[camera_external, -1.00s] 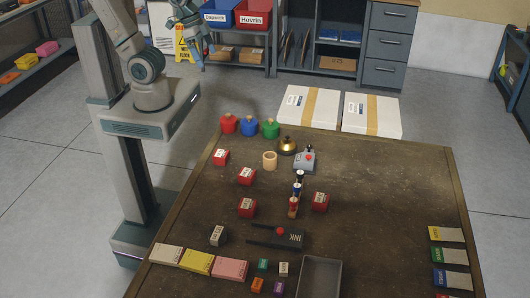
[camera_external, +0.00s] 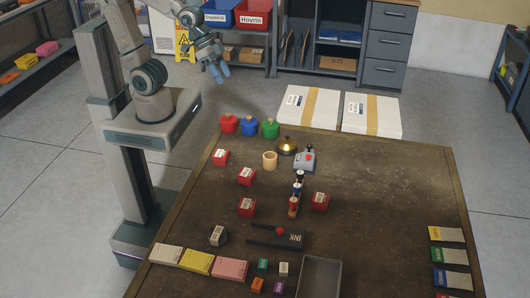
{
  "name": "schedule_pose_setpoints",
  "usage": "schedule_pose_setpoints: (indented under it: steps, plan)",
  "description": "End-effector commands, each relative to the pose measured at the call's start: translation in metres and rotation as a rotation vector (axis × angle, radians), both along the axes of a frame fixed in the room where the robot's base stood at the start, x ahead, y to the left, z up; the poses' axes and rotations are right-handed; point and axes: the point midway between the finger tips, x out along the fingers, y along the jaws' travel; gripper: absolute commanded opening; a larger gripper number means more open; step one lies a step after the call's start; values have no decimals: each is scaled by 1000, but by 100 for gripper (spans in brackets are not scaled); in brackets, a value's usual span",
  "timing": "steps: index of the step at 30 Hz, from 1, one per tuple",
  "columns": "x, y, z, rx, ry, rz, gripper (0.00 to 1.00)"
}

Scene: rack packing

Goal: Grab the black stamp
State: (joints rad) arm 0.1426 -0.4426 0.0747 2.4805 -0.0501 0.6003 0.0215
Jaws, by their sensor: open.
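A small upright stamp with a black top (camera_external: 300,175) stands at the far end of a short row near the middle of the brown table. A blue-topped stamp (camera_external: 297,189) and a red one (camera_external: 293,202) are nearer in that row. They are too small to make out in detail. My gripper (camera_external: 219,73) is open and empty, with light blue fingertips. It hangs in the air beyond the table's far left corner, well apart from the stamps.
Red, blue and green knobbed pots (camera_external: 249,127), a brass bell (camera_external: 287,146) and a grey device (camera_external: 305,160) stand towards the far edge. Several red blocks (camera_external: 246,176) surround the stamps. The table's right middle is clear.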

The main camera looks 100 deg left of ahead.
Motion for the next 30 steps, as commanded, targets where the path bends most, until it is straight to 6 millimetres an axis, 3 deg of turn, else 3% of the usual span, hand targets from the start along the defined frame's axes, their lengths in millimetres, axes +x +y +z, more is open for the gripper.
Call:
schedule_pose_setpoints:
  steps: [1, 9, 15, 21, 30]
  plan:
    - [17, -10, -36, -14, -33, -20, 50]
    - [100, -56, -121, -57, -267, -66, 50]
    - [147, -89, -180, -49, -443, -85, 50]
    - [171, -110, -212, -26, -576, -99, 50]
    - [193, -118, -222, -16, -623, -101, 50]
